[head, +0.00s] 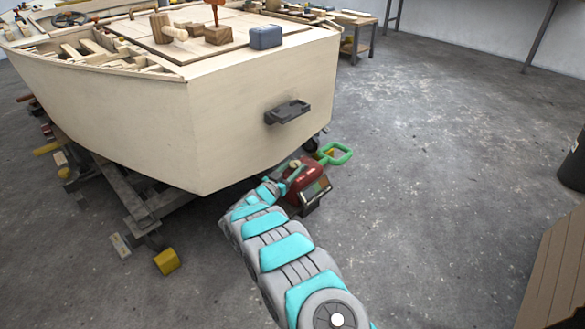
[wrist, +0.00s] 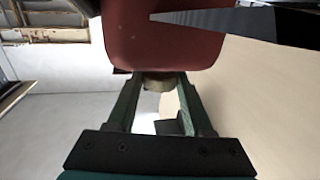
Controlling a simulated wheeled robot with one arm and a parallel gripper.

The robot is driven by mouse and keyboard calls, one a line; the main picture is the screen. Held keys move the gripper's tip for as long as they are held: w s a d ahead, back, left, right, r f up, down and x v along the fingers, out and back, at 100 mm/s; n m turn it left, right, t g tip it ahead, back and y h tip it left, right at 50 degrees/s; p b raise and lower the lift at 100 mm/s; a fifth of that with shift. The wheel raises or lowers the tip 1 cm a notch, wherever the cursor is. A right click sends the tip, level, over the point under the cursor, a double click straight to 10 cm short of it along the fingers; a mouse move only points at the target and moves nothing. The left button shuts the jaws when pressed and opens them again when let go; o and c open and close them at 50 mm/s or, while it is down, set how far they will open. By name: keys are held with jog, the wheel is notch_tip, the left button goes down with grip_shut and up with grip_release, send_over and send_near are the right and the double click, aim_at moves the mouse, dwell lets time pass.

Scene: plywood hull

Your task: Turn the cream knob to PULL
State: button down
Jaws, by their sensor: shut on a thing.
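The cream knob (wrist: 158,83) sits at the edge of a red housing (wrist: 160,45) in the wrist view. My gripper (wrist: 159,78) has its two green fingers on either side of the knob, shut on it. The knob's pointer and any PULL marking cannot be read. In the head view the red unit (head: 311,182) stands low beside the hull, and my gripper (head: 292,173) reaches its upper left side. A small cream spot there (head: 295,163) looks like the knob, partly hidden by the fingers.
The plywood hull (head: 130,110) rises close behind and left of the unit, with a dark bracket (head: 287,112) on its side. A green loop handle (head: 335,153) is just behind the unit. A dark pointed part (wrist: 205,18) crosses the housing.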

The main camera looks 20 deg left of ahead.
jog(key=shift+r, duration=0.1)
jog(key=shift+c, duration=1.5)
grip_release()
jog(key=shift+s, duration=0.1)
jog(key=s+a, duration=0.1)
jog(key=s, duration=0.6)
jog(key=shift+s+a+b, duration=0.2)
jog(key=shift+b, duration=0.1)
